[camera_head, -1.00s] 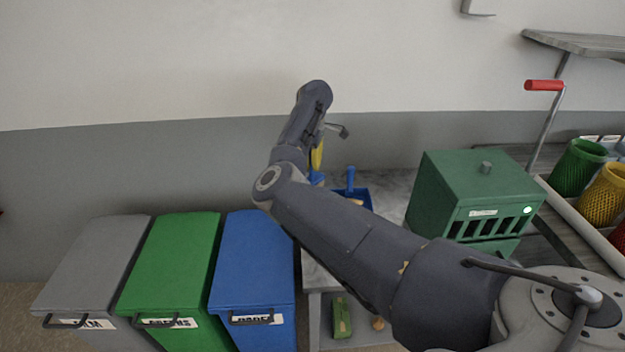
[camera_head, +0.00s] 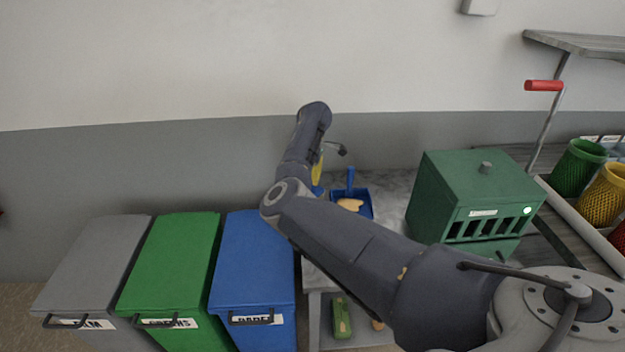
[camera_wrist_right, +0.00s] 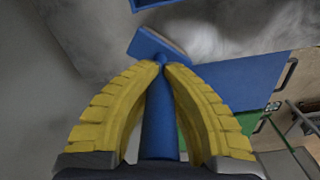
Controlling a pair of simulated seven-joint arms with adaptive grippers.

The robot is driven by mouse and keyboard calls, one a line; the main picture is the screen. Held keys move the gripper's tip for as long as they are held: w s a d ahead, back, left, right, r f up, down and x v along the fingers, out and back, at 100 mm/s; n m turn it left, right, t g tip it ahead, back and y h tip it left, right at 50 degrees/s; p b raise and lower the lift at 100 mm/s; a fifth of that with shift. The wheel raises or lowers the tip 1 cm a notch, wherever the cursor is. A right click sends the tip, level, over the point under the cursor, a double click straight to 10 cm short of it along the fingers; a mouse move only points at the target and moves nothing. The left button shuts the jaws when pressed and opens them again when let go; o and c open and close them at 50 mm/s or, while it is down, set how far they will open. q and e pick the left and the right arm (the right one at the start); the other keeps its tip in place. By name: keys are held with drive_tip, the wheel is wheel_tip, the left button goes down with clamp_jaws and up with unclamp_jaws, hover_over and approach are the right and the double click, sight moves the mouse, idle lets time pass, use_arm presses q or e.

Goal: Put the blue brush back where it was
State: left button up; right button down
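My right gripper (camera_wrist_right: 163,68) has yellow ribbed fingers closed around the neck of the blue brush (camera_wrist_right: 158,115). The brush's handle lies between the fingers and its flat head (camera_wrist_right: 155,44) sticks out past the fingertips. In the head view, the right gripper (camera_head: 318,172) shows as a yellow sliver beside the arm, with a bit of blue below it, over the back left of the grey table (camera_head: 395,183). A blue dustpan (camera_head: 365,203) with tan matter in it sits just right of it. Its edge shows at the top of the wrist view (camera_wrist_right: 150,4). My left gripper is not visible.
Grey (camera_head: 95,262), green (camera_head: 172,262) and blue (camera_head: 252,262) lidded bins stand left of the table. A green slotted box (camera_head: 470,190) stands at the table's right. Green (camera_head: 578,167) and yellow (camera_head: 603,195) baskets are farther right. The wall is close behind.

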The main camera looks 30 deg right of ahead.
drive_tip(key=shift+f, duration=0.15)
drive_tip(key=c, duration=1.6)
unclamp_jaws()
wheel_tip(320, 180, up, 12)
drive_tip(key=shift+s+d+r, duration=0.1)
drive_tip(key=shift+r, duration=0.1)
